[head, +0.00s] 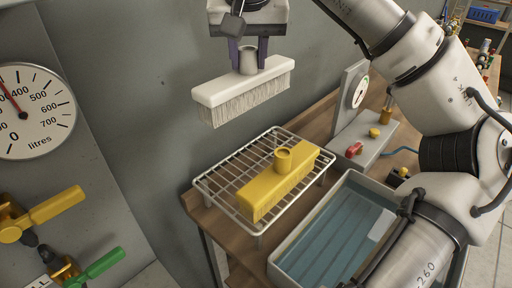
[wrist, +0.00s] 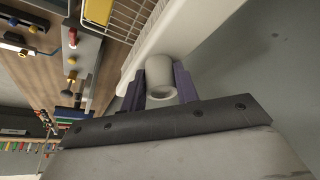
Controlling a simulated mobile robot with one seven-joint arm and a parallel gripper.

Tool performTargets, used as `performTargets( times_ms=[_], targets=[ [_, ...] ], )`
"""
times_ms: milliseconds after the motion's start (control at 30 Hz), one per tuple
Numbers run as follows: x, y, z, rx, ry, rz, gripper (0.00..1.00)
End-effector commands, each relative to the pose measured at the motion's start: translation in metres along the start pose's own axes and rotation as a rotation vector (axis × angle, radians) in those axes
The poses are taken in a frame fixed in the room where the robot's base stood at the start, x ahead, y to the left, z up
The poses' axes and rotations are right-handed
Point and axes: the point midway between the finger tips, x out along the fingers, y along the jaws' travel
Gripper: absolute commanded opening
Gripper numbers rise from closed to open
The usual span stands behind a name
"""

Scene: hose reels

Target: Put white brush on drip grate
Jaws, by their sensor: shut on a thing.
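The white brush (head: 243,90) hangs in the air with its bristles down, above the back left of the drip grate and apart from it. My gripper (head: 248,58) is shut on the brush's short round socket. In the wrist view the white brush (wrist: 178,38) shows its back and socket, with my gripper's fingers (wrist: 160,90) on both sides of the socket. The drip grate (head: 212,182), a wire rack on short legs, stands on the wooden bench. A yellow brush (head: 279,183) rests on its right part, and the left part is bare.
A grey tub of water (head: 330,240) stands right of the grate. Behind it is a pressure-gauge unit (head: 365,135) with a red knob. A grey wall with a litres dial (head: 32,110) and valve handles is on the left.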

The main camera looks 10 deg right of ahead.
Motion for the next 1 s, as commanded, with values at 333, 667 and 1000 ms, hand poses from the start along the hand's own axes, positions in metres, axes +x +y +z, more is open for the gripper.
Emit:
performTargets(
  times_ms=[333,667,1000],
  targets=[
    [0.086,0.000,0.037,0.000,-0.001,-0.003,0.00],
    [0.123,-0.001,0.051,0.002,0.001,-0.001,0.00],
    [0.161,-0.001,0.067,0.001,0.001,-0.002,0.00]
  ],
)
